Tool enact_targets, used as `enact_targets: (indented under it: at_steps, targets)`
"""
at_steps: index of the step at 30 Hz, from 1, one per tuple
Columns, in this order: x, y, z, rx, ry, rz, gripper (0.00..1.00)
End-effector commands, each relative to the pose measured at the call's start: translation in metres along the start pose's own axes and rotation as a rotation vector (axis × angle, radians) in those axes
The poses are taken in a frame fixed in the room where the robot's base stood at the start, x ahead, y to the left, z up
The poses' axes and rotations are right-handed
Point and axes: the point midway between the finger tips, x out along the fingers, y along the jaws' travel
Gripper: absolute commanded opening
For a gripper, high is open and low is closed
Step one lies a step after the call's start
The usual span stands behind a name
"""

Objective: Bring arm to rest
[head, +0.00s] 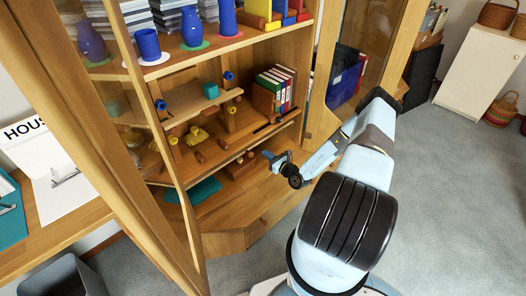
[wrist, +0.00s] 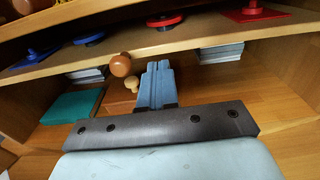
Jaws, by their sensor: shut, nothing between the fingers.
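My gripper (head: 270,157) is in front of the lower part of the wooden cabinet (head: 250,236), reached out by my light blue arm. In the wrist view its two blue-grey fingers (wrist: 156,82) are together with nothing between them. In the head view a timber frame (head: 195,100) with blue and yellow knobs stands on the middle shelf, apart from my gripper. The wrist mount hides the near part of the lower shelf.
Several books (head: 278,85) stand right of the timber frame. A teal book (wrist: 72,107) lies on the lower shelf. Blue vases (head: 192,27) stand on the upper shelf. A glazed door (head: 357,50) stands open at the right. The grey carpet (head: 430,180) is clear on the right.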

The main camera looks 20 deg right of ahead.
Motion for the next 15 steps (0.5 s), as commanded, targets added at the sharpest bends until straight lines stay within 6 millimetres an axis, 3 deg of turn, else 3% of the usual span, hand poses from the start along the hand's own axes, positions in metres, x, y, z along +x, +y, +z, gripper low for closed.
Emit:
enact_targets:
  at_steps: [6,15]
  targets:
    - [-0.045,-0.002,-0.001,0.002,0.003,-0.005,0.00]
    - [-0.076,-0.002,-0.001,0.001,0.002,-0.005,0.00]
